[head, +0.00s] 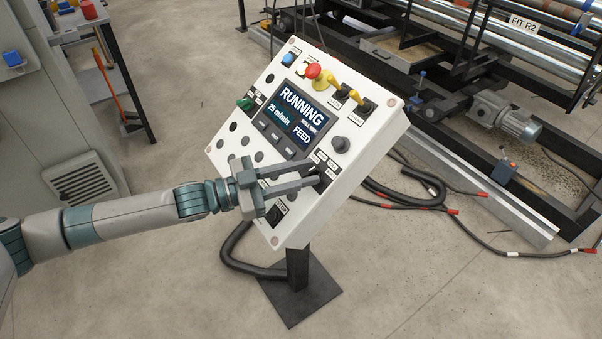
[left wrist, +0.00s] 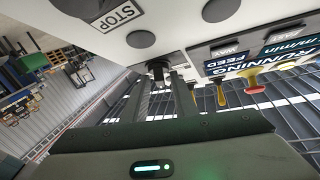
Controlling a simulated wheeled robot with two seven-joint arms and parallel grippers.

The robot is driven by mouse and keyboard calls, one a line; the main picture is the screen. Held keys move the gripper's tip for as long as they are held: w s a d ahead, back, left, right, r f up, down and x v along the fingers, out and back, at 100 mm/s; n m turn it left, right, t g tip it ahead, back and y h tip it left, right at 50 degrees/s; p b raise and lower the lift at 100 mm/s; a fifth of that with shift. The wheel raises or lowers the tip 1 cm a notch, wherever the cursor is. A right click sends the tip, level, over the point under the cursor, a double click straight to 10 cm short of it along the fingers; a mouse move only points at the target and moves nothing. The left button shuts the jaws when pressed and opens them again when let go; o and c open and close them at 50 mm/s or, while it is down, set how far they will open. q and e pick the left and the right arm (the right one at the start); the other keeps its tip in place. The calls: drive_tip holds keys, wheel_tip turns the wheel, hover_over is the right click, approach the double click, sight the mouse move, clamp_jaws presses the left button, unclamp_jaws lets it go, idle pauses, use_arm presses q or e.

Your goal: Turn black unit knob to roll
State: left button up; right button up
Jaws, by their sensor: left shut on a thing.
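My left gripper (head: 319,174) reaches in from the left to the lower right part of the white control panel (head: 225,150). Its two fingers are closed about a small black knob (left wrist: 157,68), which shows between the fingertips in the left wrist view. In the head view the fingers mostly hide this knob, and its angle cannot be told. The panel's screen (head: 292,112) reads "RUNNING", "25 m/min" and "FEED". My right gripper is not in view.
The panel also carries a red button (head: 313,72), yellow switches (head: 320,84), a green knob (head: 245,103) and a grey knob (head: 340,144). Its post stands on a dark base plate (head: 300,294). Cables (head: 405,196) lie on the floor at right, beside a roller machine with a motor (head: 507,117).

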use_arm(q)
drive_tip(key=o, duration=0.7)
drive_tip(key=shift+a, duration=0.1)
